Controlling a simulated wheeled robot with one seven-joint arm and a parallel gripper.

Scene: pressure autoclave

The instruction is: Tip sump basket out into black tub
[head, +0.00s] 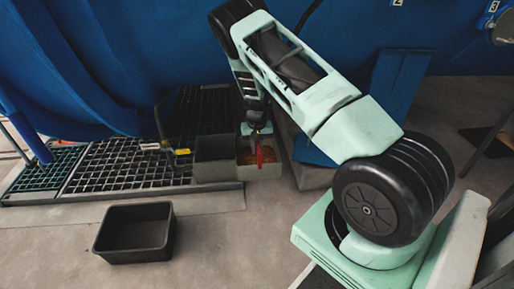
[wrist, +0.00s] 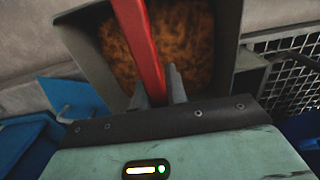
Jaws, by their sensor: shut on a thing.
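The sump basket (head: 262,174) is a grey open-topped box in the middle of the head view. In the wrist view the basket (wrist: 226,45) holds a rough orange-brown mass, and a red bar handle (wrist: 138,38) crosses over it. My gripper (wrist: 160,88) is shut on the red handle, above the basket's near side. In the head view my gripper (head: 257,132) reaches down from above to the basket. I cannot tell whether the basket's underside touches anything. The black tub (head: 135,256) stands upright on the floor at lower left, apart from the basket, and looks empty.
A dark-interior grey box section (head: 213,180) adjoins the basket's left side. A black floor grating (head: 105,168) lies further left, with a yellow-ended tool (head: 182,152) above it. The blue vessel (head: 120,60) fills the back. Bare floor (head: 225,240) lies right of the tub.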

